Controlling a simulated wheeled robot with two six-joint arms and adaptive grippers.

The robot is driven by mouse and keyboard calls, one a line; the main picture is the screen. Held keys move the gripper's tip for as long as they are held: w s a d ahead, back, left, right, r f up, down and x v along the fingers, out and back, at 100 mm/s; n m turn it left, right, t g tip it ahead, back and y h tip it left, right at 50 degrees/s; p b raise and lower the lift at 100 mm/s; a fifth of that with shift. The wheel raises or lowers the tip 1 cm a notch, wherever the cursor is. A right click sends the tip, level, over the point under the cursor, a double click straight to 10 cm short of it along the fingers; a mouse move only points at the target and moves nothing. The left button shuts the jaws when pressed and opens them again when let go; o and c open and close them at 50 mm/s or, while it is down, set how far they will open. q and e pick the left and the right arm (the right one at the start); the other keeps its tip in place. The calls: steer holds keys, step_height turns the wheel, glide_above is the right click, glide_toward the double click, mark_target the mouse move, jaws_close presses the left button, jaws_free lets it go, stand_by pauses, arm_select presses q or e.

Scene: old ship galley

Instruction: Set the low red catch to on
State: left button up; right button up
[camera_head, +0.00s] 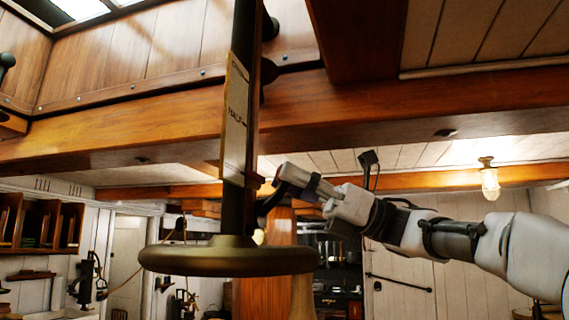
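A dark vertical column (243,40) hangs in the middle of the head view, with a pale scale plate (235,125) on it. The plate reads HALF about midway; the marking near its top is too small to read. A small red piece (254,181) sits low on the column, by the plate's lower end, and looks like the low red catch. Its setting cannot be read. My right gripper (268,196) reaches in from the right with its dark fingers at this piece, partly hiding it. Whether they touch or grip it is unclear. My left gripper is out of view.
A wide brass-coloured wheel (228,258) surrounds the column's foot just below my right gripper. A heavy wooden beam (400,110) crosses above my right arm. A lit lamp (489,180) hangs at the right. Shelves (40,222) stand at the far left.

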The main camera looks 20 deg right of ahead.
steer(key=shift+s+a+r, duration=0.5)
steer(key=shift+s+a, duration=0.15)
steer(key=shift+s, duration=0.3)
steer(key=shift+d, duration=0.15)
steer(key=shift+c, duration=0.4)
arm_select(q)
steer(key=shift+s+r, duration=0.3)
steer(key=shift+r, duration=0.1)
arm_select(e)
steer(key=shift+w+d+f, duration=0.15)
steer(key=shift+w, duration=0.3)
jaws_close()
steer(key=shift+w, duration=0.1)
